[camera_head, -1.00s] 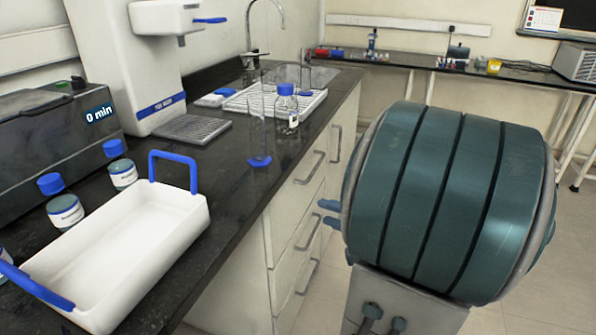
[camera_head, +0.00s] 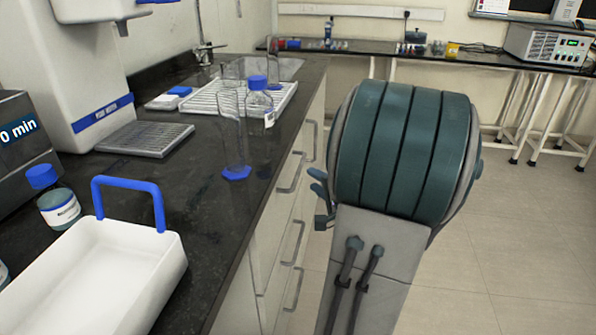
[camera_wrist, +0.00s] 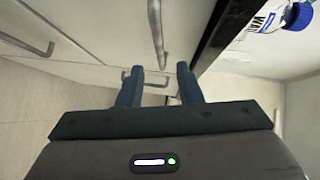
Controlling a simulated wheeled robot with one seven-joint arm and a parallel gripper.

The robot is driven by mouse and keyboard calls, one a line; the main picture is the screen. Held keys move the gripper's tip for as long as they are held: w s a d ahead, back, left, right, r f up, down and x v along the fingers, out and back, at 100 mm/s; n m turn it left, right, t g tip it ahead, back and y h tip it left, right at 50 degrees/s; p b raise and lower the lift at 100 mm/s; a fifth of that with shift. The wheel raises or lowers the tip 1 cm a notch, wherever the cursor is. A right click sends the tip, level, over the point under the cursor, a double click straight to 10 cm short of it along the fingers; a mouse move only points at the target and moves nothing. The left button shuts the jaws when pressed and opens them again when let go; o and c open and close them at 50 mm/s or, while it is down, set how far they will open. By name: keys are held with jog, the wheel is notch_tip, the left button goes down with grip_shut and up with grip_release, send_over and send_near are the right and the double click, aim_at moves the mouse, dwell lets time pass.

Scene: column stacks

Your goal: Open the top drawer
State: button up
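The pale cabinet has a top drawer under the black counter edge, with a grey bar handle (camera_head: 292,172) in the head view. The drawers look closed. In the wrist view a bar handle (camera_wrist: 157,35) beside the dark counter edge lies ahead of my gripper (camera_wrist: 159,85), lined up with the gap between its two fingers. My gripper is open and empty, with its fingers apart. In the head view my gripper's fingertips (camera_head: 318,195) show just right of the drawer fronts, mostly hidden by my wrist. I cannot tell how far the fingers are from the handle.
Lower handles (camera_head: 295,243) sit on the same cabinet front. On the black counter (camera_head: 205,215) stand a white tray with blue grips (camera_head: 130,262), a glass cylinder (camera_head: 235,145) and a blue-capped bottle (camera_head: 260,110). Free floor (camera_head: 500,230) lies to the right.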

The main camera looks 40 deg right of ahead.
aim_at(299, 169)
jog(key=w, duration=0.5)
jog(key=w+f, duration=0.1)
jog(key=w, duration=0.2)
jog(key=shift+w+d+f+b, duration=0.1)
jog(key=shift+d+b, duration=0.2)
jog(key=shift+d, duration=0.05)
grip_shut()
